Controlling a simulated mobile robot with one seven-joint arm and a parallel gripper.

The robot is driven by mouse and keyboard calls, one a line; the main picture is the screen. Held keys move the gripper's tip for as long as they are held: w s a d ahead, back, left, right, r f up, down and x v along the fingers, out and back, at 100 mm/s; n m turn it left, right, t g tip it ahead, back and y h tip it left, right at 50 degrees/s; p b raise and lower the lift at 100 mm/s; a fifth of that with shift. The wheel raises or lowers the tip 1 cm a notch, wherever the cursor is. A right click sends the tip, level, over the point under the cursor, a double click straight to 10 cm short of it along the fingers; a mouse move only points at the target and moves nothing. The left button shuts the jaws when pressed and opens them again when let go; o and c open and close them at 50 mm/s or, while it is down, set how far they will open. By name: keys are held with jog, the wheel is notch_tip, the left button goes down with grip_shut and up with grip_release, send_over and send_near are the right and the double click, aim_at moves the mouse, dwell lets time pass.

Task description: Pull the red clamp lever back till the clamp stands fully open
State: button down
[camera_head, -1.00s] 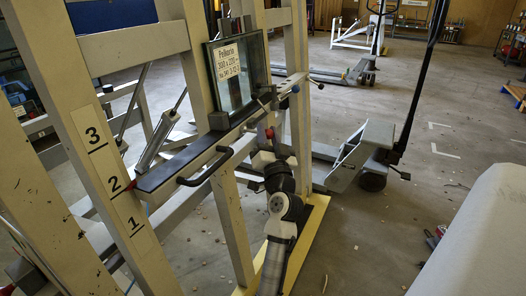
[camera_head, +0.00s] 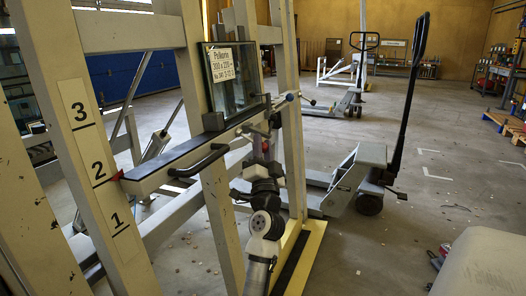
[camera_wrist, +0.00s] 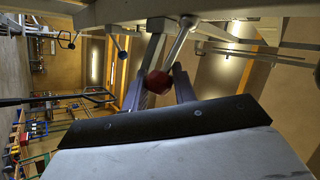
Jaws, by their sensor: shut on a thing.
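The red ball knob of the clamp lever (camera_wrist: 157,81) sits between the two fingers of my gripper (camera_wrist: 158,88) in the wrist view. A pale lever rod (camera_wrist: 180,40) runs from the knob up and to the right. In the head view the red knob (camera_head: 265,146) is small and partly hidden at the top of my gripper (camera_head: 264,158), below the right end of the ledge. The clamp (camera_head: 275,113) is by the lower right corner of the glass pane (camera_head: 232,78); how far it stands open is too small to tell.
The tilting frame has a black-topped ledge (camera_head: 165,168) with a black handle (camera_head: 200,160), left of my arm. An upright post (camera_head: 222,225) stands close to my arm. A pallet truck (camera_head: 357,172) stands behind on the right. The floor at right is mostly open.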

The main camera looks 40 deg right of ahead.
jog(key=shift+w+a+f+y, duration=0.1)
jog(key=shift+w+f+y, duration=0.2)
jog(key=shift+w, duration=0.05)
jog(key=c, duration=1.2)
grip_release()
jog(key=shift+a, duration=0.1)
jog(key=shift+o, duration=0.2)
jog(key=shift+r, duration=0.1)
